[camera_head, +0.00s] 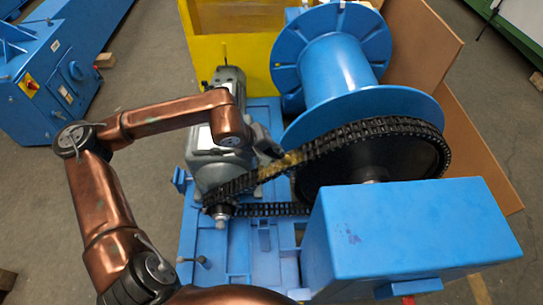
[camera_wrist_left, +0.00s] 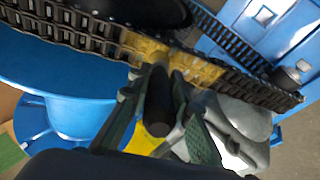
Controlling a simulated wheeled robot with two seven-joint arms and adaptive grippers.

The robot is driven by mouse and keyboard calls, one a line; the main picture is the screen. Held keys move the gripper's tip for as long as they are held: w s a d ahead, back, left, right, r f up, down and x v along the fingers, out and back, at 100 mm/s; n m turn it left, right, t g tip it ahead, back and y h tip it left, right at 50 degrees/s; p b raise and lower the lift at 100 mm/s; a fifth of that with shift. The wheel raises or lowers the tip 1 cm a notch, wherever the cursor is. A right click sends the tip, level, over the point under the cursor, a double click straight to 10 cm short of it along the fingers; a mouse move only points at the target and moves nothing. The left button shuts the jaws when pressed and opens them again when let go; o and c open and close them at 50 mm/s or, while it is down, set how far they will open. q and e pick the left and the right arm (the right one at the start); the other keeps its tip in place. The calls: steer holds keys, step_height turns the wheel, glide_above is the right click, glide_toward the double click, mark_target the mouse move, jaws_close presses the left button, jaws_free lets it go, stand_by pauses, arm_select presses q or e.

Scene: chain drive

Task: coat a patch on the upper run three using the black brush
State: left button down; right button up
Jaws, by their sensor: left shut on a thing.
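The dark chain's upper run (camera_head: 325,143) slopes from a small sprocket (camera_head: 220,211) up to a large black wheel. A yellowish patch (camera_head: 291,160) colours part of this run; it also shows in the left wrist view (camera_wrist_left: 200,68). My left gripper (camera_head: 272,148) is at the upper run beside the patch. In the left wrist view its fingers are shut around the black brush (camera_wrist_left: 159,105), whose far end points at the yellowish links. The bristles are hidden, and I cannot tell whether they touch the chain. My right gripper is not in view.
A grey motor (camera_head: 207,160) stands left of the chain. A blue spool (camera_head: 335,65) is behind it, and a blue box (camera_head: 415,225) is in front at the right. The lower run (camera_head: 272,209) passes below. A yellow bin (camera_head: 250,38) stands at the back.

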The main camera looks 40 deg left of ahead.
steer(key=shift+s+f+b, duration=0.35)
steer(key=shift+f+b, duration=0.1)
steer(key=shift+b, duration=0.05)
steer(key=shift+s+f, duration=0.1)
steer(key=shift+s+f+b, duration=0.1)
steer(key=shift+b, duration=0.2)
arm_select(q)
steer(key=w+d+r, duration=0.3)
steer(key=d+r, duration=0.1)
steer(key=shift+w+r, duration=0.2)
steer(key=shift+w, duration=0.05)
